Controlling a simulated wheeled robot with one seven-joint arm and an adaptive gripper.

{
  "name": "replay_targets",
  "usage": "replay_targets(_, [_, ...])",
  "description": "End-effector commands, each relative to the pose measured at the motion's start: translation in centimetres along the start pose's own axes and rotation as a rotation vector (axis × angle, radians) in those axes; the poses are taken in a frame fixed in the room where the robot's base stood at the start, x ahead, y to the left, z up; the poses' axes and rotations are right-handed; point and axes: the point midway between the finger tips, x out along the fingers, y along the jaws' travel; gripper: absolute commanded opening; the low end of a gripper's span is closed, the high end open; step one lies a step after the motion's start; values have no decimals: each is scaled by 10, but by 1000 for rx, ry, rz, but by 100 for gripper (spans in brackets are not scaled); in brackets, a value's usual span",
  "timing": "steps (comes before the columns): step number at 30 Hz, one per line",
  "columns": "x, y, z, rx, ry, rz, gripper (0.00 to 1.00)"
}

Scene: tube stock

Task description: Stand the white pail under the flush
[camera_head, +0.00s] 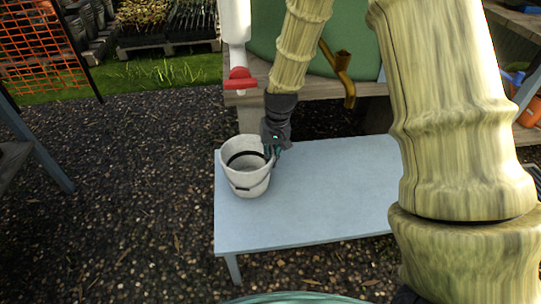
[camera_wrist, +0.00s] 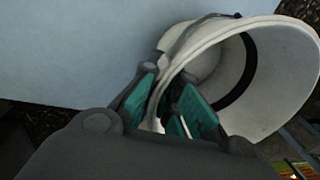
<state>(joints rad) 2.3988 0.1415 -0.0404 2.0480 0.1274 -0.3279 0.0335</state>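The white pail (camera_head: 246,180) stands upright at the left end of a pale blue bench, its mouth up and a dark band showing inside. My gripper (camera_head: 272,150) comes down at the pail's right rim. In the wrist view, the pail (camera_wrist: 265,105) has its wall between the green finger pads of my gripper (camera_wrist: 168,100), one outside and the others inside; the pads look closed on it. A white downpipe with a red fitting (camera_head: 240,78), which looks like the flush, hangs behind and above the pail. The pail's far-right side is partly hidden by my gripper.
The blue bench (camera_head: 310,205) is bare to the right of the pail. A green tank (camera_head: 300,40) with a brass spout (camera_head: 343,68) stands on a wooden stand behind. Orange mesh (camera_head: 40,50) is at the upper left. Dark gravel surrounds the bench.

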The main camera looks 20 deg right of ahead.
Motion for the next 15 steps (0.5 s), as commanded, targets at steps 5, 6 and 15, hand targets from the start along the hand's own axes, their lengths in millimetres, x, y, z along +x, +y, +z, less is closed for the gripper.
replay_targets(5, [2, 0, 0, 0, -1, 0, 0])
replay_targets(6, [2, 0, 1, 0, -1, 0, 0])
replay_targets(15, [2, 0, 1, 0, -1, 0, 30])
